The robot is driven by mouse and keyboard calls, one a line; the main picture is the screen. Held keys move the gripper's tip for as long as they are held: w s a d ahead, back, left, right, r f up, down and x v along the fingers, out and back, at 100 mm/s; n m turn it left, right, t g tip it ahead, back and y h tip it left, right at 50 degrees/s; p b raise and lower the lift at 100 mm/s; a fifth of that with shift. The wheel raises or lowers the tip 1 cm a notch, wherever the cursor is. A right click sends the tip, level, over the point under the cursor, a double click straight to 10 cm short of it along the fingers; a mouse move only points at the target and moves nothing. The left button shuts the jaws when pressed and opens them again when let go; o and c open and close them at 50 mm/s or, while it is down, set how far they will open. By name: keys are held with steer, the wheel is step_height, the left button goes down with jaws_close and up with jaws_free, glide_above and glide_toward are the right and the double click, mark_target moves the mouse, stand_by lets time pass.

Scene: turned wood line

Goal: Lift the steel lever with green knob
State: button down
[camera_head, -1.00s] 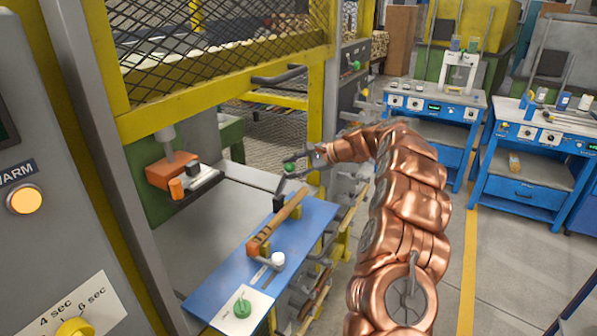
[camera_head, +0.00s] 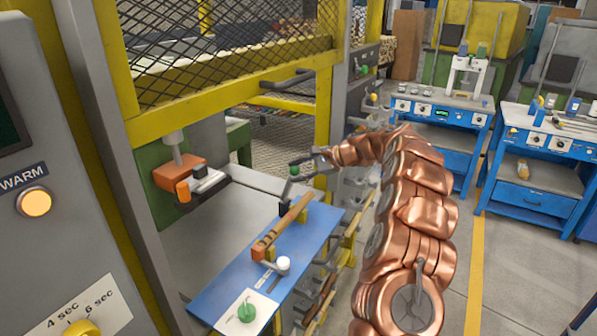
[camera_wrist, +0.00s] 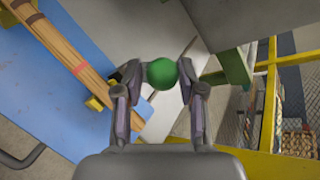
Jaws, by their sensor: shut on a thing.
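The green knob (camera_head: 294,170) tops a short steel lever (camera_head: 287,188) that rises, slightly tilted, from a dark pivot at the far edge of the blue plate (camera_head: 232,272). My gripper (camera_head: 296,170) reaches in from the right and is shut on the green knob. In the wrist view the knob (camera_wrist: 162,73) sits between the two fingertips (camera_wrist: 161,76). The lever's shaft is mostly hidden there behind the knob and fingers.
A wooden bat-like piece (camera_head: 285,228) lies on yellow supports across the plate. A white knob (camera_head: 283,263) and a green knob on a pale panel (camera_head: 247,312) are nearer. A yellow frame with mesh (camera_head: 230,55) stands above. An orange clamp head (camera_head: 180,174) is left.

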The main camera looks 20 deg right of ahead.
steer(key=shift+r, duration=0.3)
steer(key=c, duration=1)
jaws_free()
steer(key=shift+o, duration=1.1)
steer(key=shift+f, duration=0.1)
steer(key=v, duration=1.2)
steer(key=shift+c, duration=0.3)
